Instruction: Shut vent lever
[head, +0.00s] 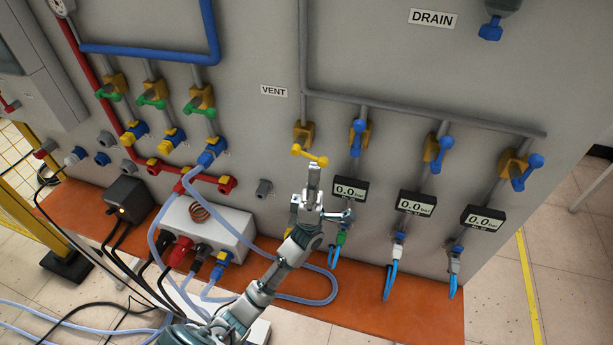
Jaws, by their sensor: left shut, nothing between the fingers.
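The vent lever (309,155) is a small yellow handle with a rounded knob at each end. It sits on an orange valve body (303,135), to the lower right of the VENT label (274,91). It lies roughly crosswise to the grey pipe, tilted slightly down to the right. My left gripper (314,170) is shut and empty, pointing up at the panel. Its tip is just below the lever's right end; I cannot tell whether they touch. My right gripper is not in view.
Three blue levers (437,153) stand to the right above pressure displays (416,204). Green levers (152,101) are at the left. A white box (208,233) with hoses and a black box (128,200) rest on the orange shelf (345,312) below. Blue hoses loop near my left arm.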

